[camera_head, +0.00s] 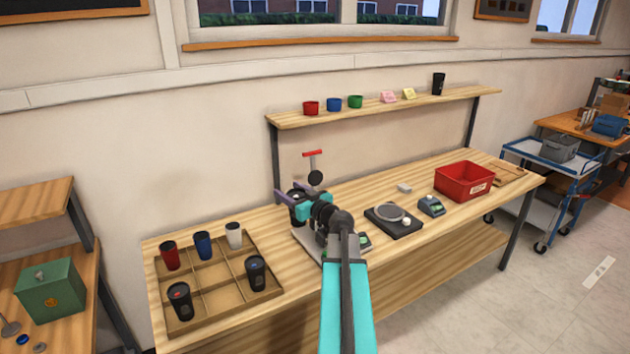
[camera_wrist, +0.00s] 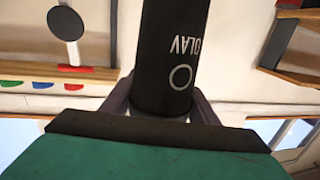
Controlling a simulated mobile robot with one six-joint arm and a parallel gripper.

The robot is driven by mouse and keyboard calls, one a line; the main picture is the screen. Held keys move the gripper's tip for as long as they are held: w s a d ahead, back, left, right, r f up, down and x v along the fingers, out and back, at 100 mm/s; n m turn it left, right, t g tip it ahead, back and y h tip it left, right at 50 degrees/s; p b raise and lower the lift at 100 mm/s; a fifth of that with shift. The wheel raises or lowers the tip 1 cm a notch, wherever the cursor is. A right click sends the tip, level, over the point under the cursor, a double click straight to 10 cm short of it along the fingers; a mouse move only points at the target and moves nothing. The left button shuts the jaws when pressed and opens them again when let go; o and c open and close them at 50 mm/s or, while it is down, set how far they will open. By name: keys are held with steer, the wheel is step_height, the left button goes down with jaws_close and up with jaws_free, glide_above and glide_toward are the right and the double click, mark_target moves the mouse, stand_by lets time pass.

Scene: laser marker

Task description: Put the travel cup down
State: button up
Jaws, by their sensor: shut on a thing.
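My gripper (camera_head: 299,197) is shut on a black travel cup (camera_head: 297,212), above the grey base plate (camera_head: 303,238) of a machine on the workbench. In the wrist view the black cup (camera_wrist: 172,45) fills the middle, between the two purple fingers of my gripper (camera_wrist: 163,103). White lettering "OLAV" and a ring mark show on its side. The cup's lower end is partly hidden by my arm in the head view, so I cannot tell whether it touches the plate.
A wooden divided tray (camera_head: 222,297) at left holds several cups, with some bare compartments. A round-topped scale (camera_head: 392,220), a small device (camera_head: 431,206) and a red bin (camera_head: 464,182) stand to the right. A shelf (camera_head: 385,107) with small cups and one black cup runs behind.

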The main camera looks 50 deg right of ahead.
steer(key=a+f+n+g+y+b, duration=0.1)
steer(key=a+f+n+y, duration=0.3)
steer(key=a, duration=1.1)
steer(key=a+f+n+g+y+b, duration=0.2)
steer(key=a+y, duration=0.5)
steer(key=a, duration=0.7)
steer(key=w+a+f+n+g+y+b, duration=0.1)
steer(key=a+f+n+g+y, duration=0.3)
steer(key=a, duration=1.1)
step_height(320, 180, down, 3)
steer(key=n+y, duration=0.2)
steer(key=shift+a+n+b, duration=0.3)
steer(key=shift+s+f, duration=0.15)
